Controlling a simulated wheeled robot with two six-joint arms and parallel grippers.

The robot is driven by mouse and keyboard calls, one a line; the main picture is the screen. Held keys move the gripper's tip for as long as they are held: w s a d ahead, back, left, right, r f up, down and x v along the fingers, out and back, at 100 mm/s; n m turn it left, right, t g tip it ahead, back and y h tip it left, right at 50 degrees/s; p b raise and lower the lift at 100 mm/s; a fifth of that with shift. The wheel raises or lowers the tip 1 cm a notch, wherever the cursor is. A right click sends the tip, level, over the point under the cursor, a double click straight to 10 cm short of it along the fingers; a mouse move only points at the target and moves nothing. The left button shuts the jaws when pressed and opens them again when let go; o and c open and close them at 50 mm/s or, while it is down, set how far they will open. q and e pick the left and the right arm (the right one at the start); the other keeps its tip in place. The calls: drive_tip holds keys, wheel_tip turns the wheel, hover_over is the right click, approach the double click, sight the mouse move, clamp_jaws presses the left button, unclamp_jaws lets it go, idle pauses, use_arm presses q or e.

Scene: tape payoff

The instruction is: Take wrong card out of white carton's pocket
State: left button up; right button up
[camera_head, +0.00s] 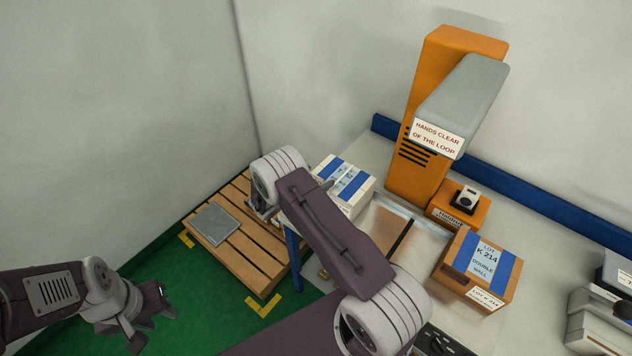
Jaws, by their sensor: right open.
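The white carton (359,194) with blue tape strips stands at the back left of the worktable, partly hidden behind my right arm. Printing shows on its top and near side. I cannot make out its pocket or a card. My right gripper (275,208) is open at the carton's left, largely hidden by its own wrist and arm. I cannot tell whether it touches the carton. My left gripper (150,322) is low at the bottom left, far from the carton, with its fingers apart and nothing between them.
A brown carton (468,290) with blue tape and a LOT K 214 label stands on the right of the table. An orange machine (420,165) with a grey head rises behind. A wooden pallet (240,255) bearing a grey slab (215,225) lies at left on the green floor.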

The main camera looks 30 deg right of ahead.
drive_tip(key=c, duration=1.4)
drive_tip(key=shift+r, duration=0.15)
drive_tip(key=shift+r, duration=0.3)
drive_tip(key=r, duration=0.1)
drive_tip(key=r+b, duration=0.1)
drive_tip(key=s+r, duration=0.1)
drive_tip(key=shift+d+r+b, duration=0.3)
drive_tip(key=shift+r+b, duration=0.05)
drive_tip(key=shift+r, duration=0.05)
drive_tip(key=s+d+r+b, duration=0.2)
drive_tip(key=s+d+r, duration=0.3)
drive_tip(key=s, duration=0.4)
drive_tip(key=shift+d+r, duration=0.3)
drive_tip(key=shift+r, duration=0.4)
